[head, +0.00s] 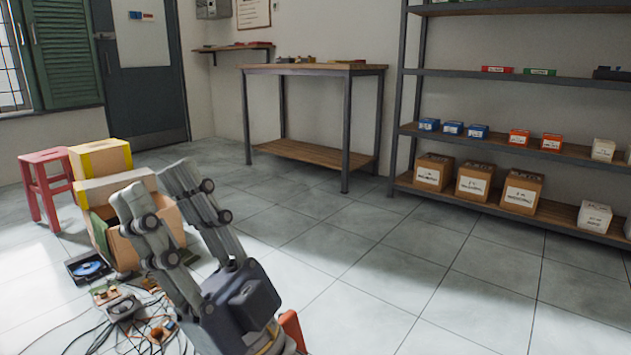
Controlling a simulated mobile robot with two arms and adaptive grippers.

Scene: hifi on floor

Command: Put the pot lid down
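I see no pot lid in the head view. My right gripper (153,188) reaches up from the bottom, left of the middle. Its two grey fingers stand apart, with nothing visible held between them. My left gripper is not in view.
Loose cables, a disc player (89,267) and small electronic parts (122,306) lie on the floor at the lower left. A red stool (47,156) stands behind. A workbench (312,70) and shelves (487,73) line the wall. The middle floor is clear.

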